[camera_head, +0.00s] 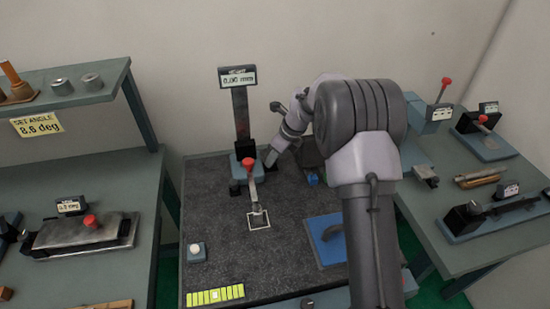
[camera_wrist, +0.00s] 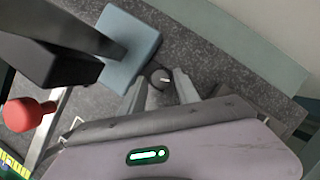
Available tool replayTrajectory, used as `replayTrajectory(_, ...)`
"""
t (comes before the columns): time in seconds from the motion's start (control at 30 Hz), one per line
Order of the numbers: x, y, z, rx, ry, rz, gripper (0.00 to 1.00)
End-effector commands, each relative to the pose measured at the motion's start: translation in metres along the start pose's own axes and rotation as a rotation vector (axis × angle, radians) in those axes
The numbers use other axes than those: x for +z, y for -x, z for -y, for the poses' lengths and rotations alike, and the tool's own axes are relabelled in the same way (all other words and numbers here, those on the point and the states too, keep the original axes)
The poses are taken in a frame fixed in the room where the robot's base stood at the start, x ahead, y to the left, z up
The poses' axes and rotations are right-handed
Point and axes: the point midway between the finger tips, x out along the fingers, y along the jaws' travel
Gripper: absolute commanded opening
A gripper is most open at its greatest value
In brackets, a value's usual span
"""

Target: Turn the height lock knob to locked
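The height gauge stands on the dark granite plate, with a blue-grey base (camera_head: 241,172), a dark column (camera_head: 240,115) and a display (camera_head: 238,77) reading 0.00 mm. In the wrist view, the small dark round knob (camera_wrist: 158,76) with a white mark sits beside the blue-grey base (camera_wrist: 135,35). My gripper (camera_head: 269,158) is just right of the base in the head view. In the wrist view, its two fingers (camera_wrist: 161,84) are apart on either side of the knob, with gaps showing. The knob is not clear in the head view.
A red ball (camera_head: 248,162) on the gauge's arm also shows in the wrist view (camera_wrist: 28,114). The gauge's dark block (camera_wrist: 55,66) is close by. A blue mat (camera_head: 328,252) lies at right on the granite plate (camera_head: 215,262). Side benches hold other fixtures.

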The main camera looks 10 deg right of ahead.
Motion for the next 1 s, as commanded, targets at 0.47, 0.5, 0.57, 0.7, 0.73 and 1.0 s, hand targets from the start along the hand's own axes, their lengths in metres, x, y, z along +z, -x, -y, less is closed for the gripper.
replayTrajectory(0.47,0.0001,0.0005,0.0,0.0,0.0,0.0,0.0)
replayTrajectory(0.5,0.0003,0.0008,-0.0003,-0.004,-0.009,0.0,0.0)
replayTrajectory(0.57,0.001,0.0019,-0.0012,-0.021,-0.048,-0.002,0.0)
replayTrajectory(0.7,0.0018,0.0046,-0.0036,-0.091,-0.22,-0.004,0.0)
replayTrajectory(0.73,0.0022,0.0048,-0.004,-0.105,-0.252,-0.004,0.0)
replayTrajectory(1.0,0.0011,0.0008,-0.0038,-0.156,-0.376,0.001,0.0)
